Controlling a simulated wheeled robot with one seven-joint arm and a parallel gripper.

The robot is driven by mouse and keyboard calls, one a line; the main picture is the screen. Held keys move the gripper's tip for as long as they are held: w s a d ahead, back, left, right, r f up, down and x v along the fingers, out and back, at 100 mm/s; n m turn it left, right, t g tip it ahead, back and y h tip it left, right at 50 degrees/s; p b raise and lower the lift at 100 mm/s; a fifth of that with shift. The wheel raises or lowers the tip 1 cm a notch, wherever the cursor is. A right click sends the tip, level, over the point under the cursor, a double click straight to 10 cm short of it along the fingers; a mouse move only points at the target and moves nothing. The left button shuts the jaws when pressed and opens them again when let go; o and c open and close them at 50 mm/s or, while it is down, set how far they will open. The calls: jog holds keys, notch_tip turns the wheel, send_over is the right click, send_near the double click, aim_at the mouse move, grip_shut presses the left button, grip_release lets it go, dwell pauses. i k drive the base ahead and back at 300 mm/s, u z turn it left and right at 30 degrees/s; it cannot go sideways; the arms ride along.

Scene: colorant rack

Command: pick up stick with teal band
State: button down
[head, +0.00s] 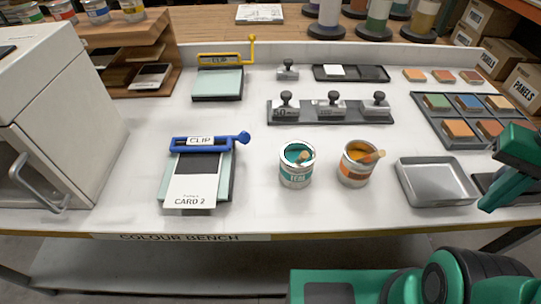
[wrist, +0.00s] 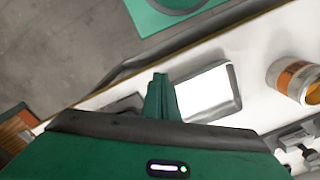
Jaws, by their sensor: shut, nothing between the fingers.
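A short wooden stick (head: 303,157) leans in the open teal paint can (head: 296,176) at the centre of the bench in the head view. A second wooden stick (head: 372,157) leans in the orange-labelled can (head: 355,175) to its right. The bands on the sticks are too small to make out. My gripper (head: 490,204) is at the right edge of the bench, right of both cans and apart from them. In the wrist view my gripper (wrist: 160,90) is shut and empty, with the orange-labelled can (wrist: 290,78) at the right edge.
An empty metal tray (head: 436,182) lies between the orange can and my gripper. A blue clipboard with a card (head: 192,190) lies left. Colour tiles (head: 465,115) sit behind the tray. Bare bench lies before the cans.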

aim_at(303, 156)
jog(key=u, duration=0.7)
